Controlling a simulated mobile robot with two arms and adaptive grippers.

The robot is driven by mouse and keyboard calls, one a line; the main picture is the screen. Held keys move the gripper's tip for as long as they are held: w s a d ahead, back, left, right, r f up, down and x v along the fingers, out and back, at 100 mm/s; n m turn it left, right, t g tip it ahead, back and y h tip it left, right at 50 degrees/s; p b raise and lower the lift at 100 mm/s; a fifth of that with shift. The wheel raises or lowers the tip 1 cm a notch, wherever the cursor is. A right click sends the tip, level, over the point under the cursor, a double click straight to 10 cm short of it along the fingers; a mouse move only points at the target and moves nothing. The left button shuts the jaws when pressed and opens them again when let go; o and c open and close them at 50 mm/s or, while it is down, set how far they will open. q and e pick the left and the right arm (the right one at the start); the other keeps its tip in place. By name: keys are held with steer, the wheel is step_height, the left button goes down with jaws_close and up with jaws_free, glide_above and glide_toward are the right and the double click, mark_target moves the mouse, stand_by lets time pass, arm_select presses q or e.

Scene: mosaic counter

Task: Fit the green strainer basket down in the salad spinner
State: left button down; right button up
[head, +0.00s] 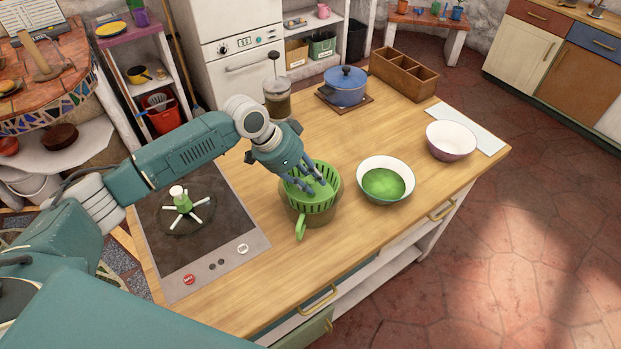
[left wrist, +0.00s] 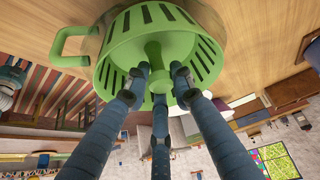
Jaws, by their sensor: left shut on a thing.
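The green slotted strainer basket (head: 321,206) is at the near middle of the counter. It sits partly inside the brownish salad spinner bowl (head: 290,213), its slotted wall standing above the bowl's rim. A green loop handle (head: 300,229) sticks out on the near side. My left gripper (head: 312,187) reaches down into the basket from above. In the left wrist view its three fingers (left wrist: 158,82) close around the knob in the middle of the basket (left wrist: 127,24). How deep the basket's bottom sits is hidden. My right gripper is in neither view.
A white bowl with green contents (head: 384,183) stands close right of the spinner. A pink-white bowl (head: 451,140), blue pot (head: 346,87), wooden box (head: 404,72) and French press (head: 277,97) stand farther off. A cooktop (head: 215,249) with a green-and-white spoked object (head: 183,203) is at left.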

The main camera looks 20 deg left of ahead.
arm_select(q)
steer(key=shift+f+b, duration=1.2)
steer(key=shift+f, duration=1.4)
stand_by(0.8)
steer(key=c, duration=1.4)
jaws_free()
steer(key=v, duration=1.2)
